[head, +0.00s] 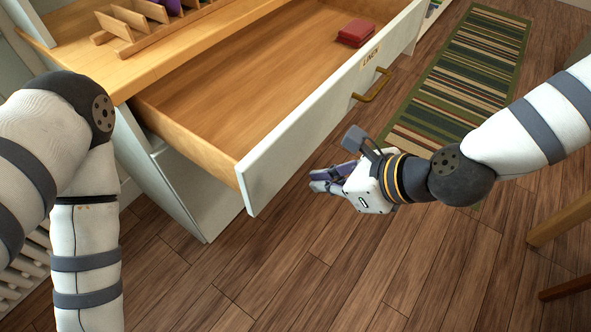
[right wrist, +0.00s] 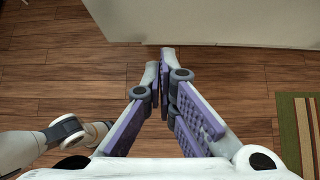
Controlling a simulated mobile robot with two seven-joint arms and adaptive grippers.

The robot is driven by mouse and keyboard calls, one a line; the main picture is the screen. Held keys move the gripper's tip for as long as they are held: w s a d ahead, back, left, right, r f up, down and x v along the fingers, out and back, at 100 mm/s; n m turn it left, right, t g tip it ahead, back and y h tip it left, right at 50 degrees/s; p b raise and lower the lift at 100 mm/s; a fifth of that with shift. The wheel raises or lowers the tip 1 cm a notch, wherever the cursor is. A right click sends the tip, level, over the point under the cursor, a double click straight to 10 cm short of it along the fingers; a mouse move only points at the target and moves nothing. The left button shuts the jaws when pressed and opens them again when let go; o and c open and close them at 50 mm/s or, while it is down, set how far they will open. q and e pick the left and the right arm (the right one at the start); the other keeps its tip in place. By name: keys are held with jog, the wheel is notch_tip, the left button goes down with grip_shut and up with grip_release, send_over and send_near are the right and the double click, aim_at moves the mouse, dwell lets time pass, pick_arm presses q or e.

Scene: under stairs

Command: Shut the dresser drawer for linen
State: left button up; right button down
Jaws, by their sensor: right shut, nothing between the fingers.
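The linen drawer (head: 310,118) is pulled well out of the white dresser (head: 178,190). Its white front carries a "LINEN" label (head: 371,57) and a brass handle (head: 372,85). A small red item (head: 355,33) lies inside towards the right end; the rest of the visible drawer floor is bare. My right gripper (head: 318,181) is shut and empty, in front of and below the drawer front, apart from it in the head view. In the right wrist view its fingertips (right wrist: 166,55) meet, with a pale panel (right wrist: 220,22) beyond them. My left gripper is out of view; only its arm shows.
A wooden rack (head: 150,35) with upright dividers stands on the dresser top. A green striped rug (head: 455,75) lies on the floor at the right. Wooden furniture legs (head: 560,220) show at the right edge. The wooden floor before the drawer is clear.

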jog(key=w+a, duration=0.1)
jog(key=w+a+f, duration=0.1)
jog(key=a, duration=0.1)
jog(key=w+a, duration=0.1)
jog(key=shift+w+a+f, duration=0.15)
jog(key=shift+a+f, duration=0.15)
